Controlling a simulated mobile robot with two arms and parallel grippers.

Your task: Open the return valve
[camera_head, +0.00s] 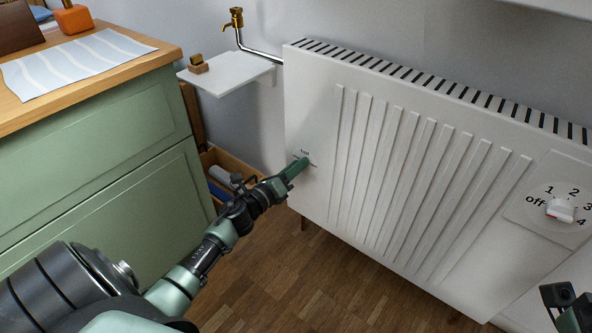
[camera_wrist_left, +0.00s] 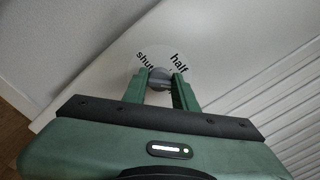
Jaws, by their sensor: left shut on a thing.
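The return valve is a small round grey knob (camera_wrist_left: 158,77) on the lower left front of the white radiator (camera_head: 400,165). In the left wrist view a round label behind it reads "shut" and "half"; any other word is hidden. My left gripper (camera_wrist_left: 160,84) is shut on the knob, one green finger on each side. In the head view this left gripper (camera_head: 302,163) reaches the radiator front and covers the knob. I cannot tell which mark the knob points to. My right gripper (camera_head: 567,303) shows only partly at the lower right corner, apart from the radiator.
A dial (camera_head: 561,210) marked off to 4 sits on the radiator's right. A brass tap (camera_head: 235,17) on a pipe and a white shelf (camera_head: 238,74) with a small block are at upper left. Wooden floor lies below.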

